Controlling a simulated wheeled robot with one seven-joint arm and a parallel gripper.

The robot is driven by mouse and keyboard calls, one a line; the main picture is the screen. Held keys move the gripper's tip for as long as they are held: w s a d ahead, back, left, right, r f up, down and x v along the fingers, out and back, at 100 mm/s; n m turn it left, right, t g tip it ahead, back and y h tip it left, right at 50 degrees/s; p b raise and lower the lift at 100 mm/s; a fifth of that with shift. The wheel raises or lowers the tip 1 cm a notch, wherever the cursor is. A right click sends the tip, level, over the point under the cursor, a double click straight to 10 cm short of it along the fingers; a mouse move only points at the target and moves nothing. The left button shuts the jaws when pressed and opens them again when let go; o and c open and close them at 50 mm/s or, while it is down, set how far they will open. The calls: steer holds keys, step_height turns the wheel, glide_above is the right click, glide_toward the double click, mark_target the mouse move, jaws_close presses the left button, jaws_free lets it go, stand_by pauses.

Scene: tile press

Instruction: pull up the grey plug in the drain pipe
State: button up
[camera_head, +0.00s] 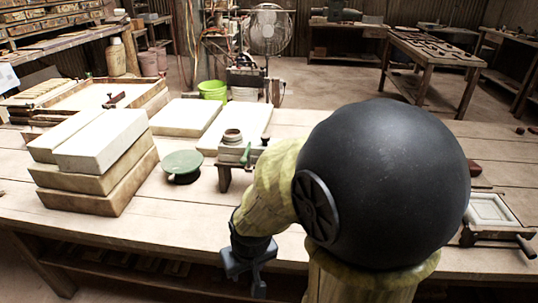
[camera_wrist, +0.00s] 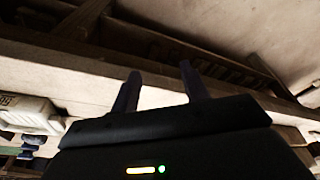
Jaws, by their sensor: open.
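I cannot make out a grey plug or a drain pipe for certain in either view. My gripper (camera_head: 244,284) hangs at the front edge of the workbench in the head view, below my bent arm. In the wrist view my gripper (camera_wrist: 158,74) shows two dark fingers standing apart with nothing between them. They point toward the bench's wooden edge (camera_wrist: 95,72) and the space around it. My large dark arm joint hides the right middle of the bench in the head view.
A framed press-like device (camera_head: 492,210) sits at right. Bare wood lies left of my gripper.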

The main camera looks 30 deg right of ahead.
steer(key=shift+o, duration=0.2)
steer(key=w+d+r+p, duration=0.2)
steer(key=w+r+p, duration=0.3)
steer(key=r+p, duration=0.3)
steer(key=w+d+r+n+g+p, duration=0.1)
steer(key=w+d+r+p, duration=0.2)
steer(key=w+r+p, duration=0.2)
step_height(320, 180, up, 4)
steer(key=p, duration=0.3)
steer(key=shift+w+d, duration=0.15)
steer(key=shift+d, duration=0.15)
steer(key=w+d+r+p, duration=0.4)
steer(key=d+r+p, duration=0.1)
steer(key=r+p, duration=0.2)
steer(key=w+d+r+n+g+p, duration=0.1)
steer(key=w+d+r+p, duration=0.3)
steer(key=r+p, duration=0.4)
steer(key=shift+w+d+g+p, duration=0.2)
steer(key=shift+d+g+p, duration=0.15)
steer(key=shift+d, duration=0.15)
step_height(320, 180, down, 17)
steer(key=p, duration=0.2)
steer(key=shift+f+p, duration=0.15)
steer(key=shift+p, duration=0.15)
